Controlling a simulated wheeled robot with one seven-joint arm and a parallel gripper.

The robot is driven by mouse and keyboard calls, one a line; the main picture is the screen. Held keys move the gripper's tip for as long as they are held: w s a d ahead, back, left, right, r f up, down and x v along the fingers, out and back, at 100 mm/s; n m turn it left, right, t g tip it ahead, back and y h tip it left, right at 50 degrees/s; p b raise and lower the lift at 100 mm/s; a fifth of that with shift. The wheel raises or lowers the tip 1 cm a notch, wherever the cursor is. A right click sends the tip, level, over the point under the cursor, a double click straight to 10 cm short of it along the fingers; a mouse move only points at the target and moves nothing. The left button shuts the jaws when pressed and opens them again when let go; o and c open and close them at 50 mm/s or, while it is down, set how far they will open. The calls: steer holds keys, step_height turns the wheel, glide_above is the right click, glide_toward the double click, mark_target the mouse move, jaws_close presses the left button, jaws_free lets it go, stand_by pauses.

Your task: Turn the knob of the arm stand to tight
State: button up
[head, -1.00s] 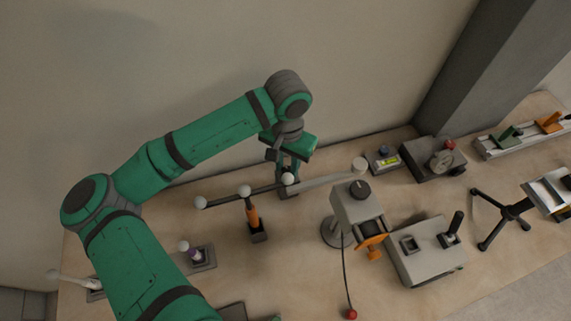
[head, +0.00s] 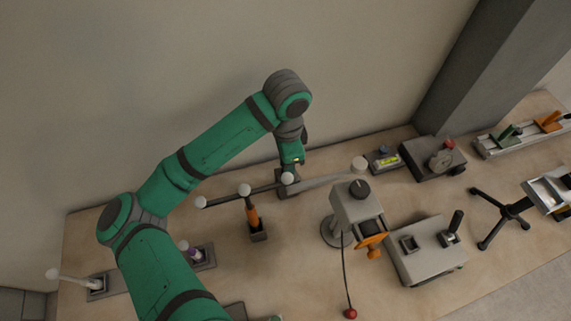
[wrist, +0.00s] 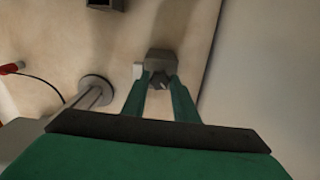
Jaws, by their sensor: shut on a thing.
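My gripper (head: 291,167) points down at the back of the table in the head view, above a dark grey block-like base (head: 288,190). I take this base to be the arm stand. In the wrist view my gripper (wrist: 159,82) has its two green fingers close around a small dark knob (wrist: 160,84) at the grey block (wrist: 163,63). The fingers are shut on the knob.
An orange post (head: 252,214) in a dark base stands to the front left, with a dark bar and white balls above. A grey box on a round-based stand (head: 357,205) is to the right. The wall (head: 330,80) is close behind my gripper.

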steer(key=m, duration=0.5)
steer(key=shift+s+d+m, duration=0.1)
steer(key=shift+d+m, duration=0.05)
steer(key=shift+m, duration=0.25)
steer(key=m, duration=0.4)
steer(key=shift+m, duration=0.3)
steer(key=o, duration=1.1)
steer(key=shift+c, duration=0.2)
